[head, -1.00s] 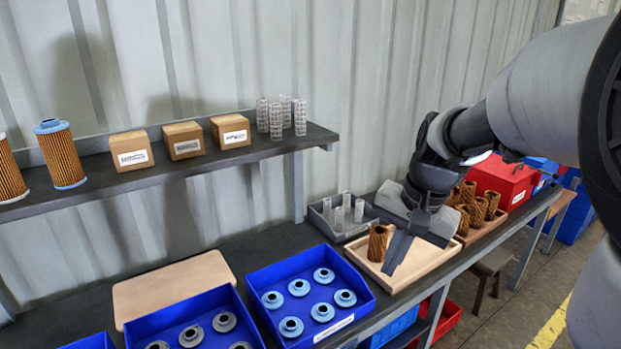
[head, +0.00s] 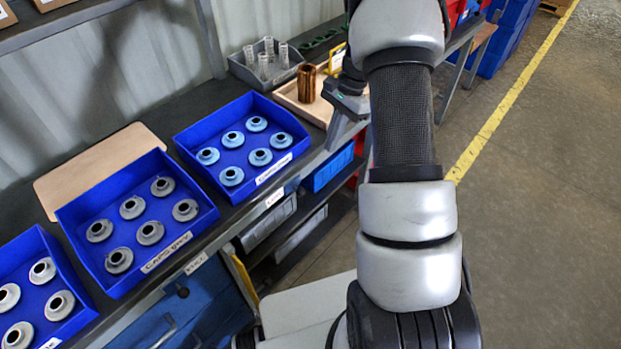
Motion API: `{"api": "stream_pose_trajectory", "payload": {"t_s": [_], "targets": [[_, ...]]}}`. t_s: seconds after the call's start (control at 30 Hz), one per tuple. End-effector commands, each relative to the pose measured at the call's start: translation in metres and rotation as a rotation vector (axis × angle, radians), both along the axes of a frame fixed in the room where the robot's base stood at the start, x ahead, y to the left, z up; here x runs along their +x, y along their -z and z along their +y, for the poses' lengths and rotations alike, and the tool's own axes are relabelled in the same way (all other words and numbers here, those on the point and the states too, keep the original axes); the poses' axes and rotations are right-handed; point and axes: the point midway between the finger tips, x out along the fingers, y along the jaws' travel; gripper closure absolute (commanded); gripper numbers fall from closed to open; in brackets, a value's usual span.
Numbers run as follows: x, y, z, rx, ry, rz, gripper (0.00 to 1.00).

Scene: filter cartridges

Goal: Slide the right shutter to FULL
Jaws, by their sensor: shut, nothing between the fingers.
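I cannot make out a shutter or a FULL mark in the head view; my arm covers part of the bench's far end. My gripper (head: 335,140) points down near the bench's front edge, just in front of the light wooden tray (head: 290,97). It is shut and holds nothing. The brown pleated cartridge (head: 307,84) stands upright in that tray, to the left of my gripper and apart from it.
A blue bin of blue caps (head: 190,150) and a blue bin of grey caps (head: 75,225) stand on the bench. A grey tray with clear tubes (head: 240,72) is behind. Bins sit below the bench (head: 265,225). The floor at right (head: 540,200) is clear.

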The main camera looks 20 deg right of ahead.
Motion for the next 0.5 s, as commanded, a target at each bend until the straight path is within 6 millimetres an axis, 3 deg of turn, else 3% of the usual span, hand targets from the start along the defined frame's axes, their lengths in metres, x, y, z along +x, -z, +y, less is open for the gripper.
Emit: {"api": "stream_pose_trajectory", "payload": {"t_s": [0.33,0.5], "targets": [[0.000,0.001,0.000,0.001,0.002,0.001,1.00],[-0.001,0.014,0.004,0.001,0.000,0.003,1.00]]}}
